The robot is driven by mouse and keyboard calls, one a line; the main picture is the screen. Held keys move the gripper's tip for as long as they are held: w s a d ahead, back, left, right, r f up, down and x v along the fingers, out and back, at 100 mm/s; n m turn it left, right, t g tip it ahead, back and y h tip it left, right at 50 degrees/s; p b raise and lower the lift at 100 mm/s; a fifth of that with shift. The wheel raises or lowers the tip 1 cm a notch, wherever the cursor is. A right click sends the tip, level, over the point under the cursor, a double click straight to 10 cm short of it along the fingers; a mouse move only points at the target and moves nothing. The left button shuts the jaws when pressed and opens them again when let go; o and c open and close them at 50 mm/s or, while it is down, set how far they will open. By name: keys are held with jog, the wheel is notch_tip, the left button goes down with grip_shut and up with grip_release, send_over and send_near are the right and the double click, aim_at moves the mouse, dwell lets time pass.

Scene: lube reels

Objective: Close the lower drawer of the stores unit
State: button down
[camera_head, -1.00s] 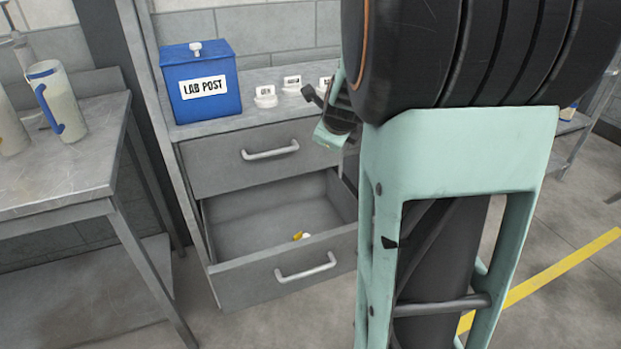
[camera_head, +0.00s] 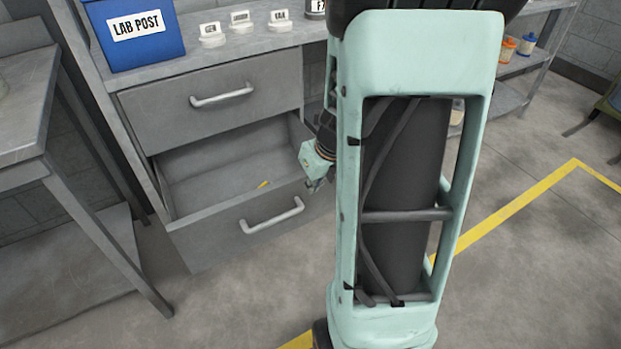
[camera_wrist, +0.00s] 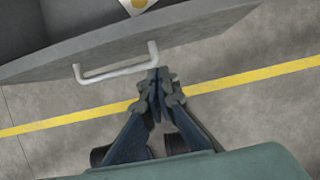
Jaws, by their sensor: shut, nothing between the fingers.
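The lower drawer (camera_head: 205,240) of the grey stores unit stands pulled out, its inside showing. Its pale bar handle (camera_head: 272,216) is on the front panel. In the wrist view the drawer front (camera_wrist: 205,32) spans the top, with the handle (camera_wrist: 115,71) left of centre. My gripper (camera_wrist: 158,73) is shut and empty, its tips beside the handle's right end; I cannot tell whether they touch. In the head view my gripper (camera_head: 316,180) is at the right of the drawer front, partly hidden by my arm. The upper drawer (camera_head: 212,98) is shut.
A small yellow item (camera_head: 263,184) lies in the open drawer. A blue LAB POST box (camera_head: 133,38) and small labelled holders (camera_head: 239,22) stand on top. A metal table (camera_head: 25,105) is at left. The floor before the drawer is clear, with yellow lines (camera_head: 505,212).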

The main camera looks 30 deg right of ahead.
aim_at(303, 179)
jog(key=shift+w+f+b, duration=0.25)
jog(key=shift+w+f, duration=0.2)
jog(key=shift+w, duration=0.4)
jog(key=shift+w+f+b, duration=0.25)
jog(key=shift+w+f, duration=0.15)
jog(key=shift+w, duration=0.45)
jog(key=shift+w+f+b, duration=0.25)
jog(key=shift+w+f, duration=0.2)
jog(key=shift+w, duration=0.4)
jog(key=shift+w, duration=0.1)
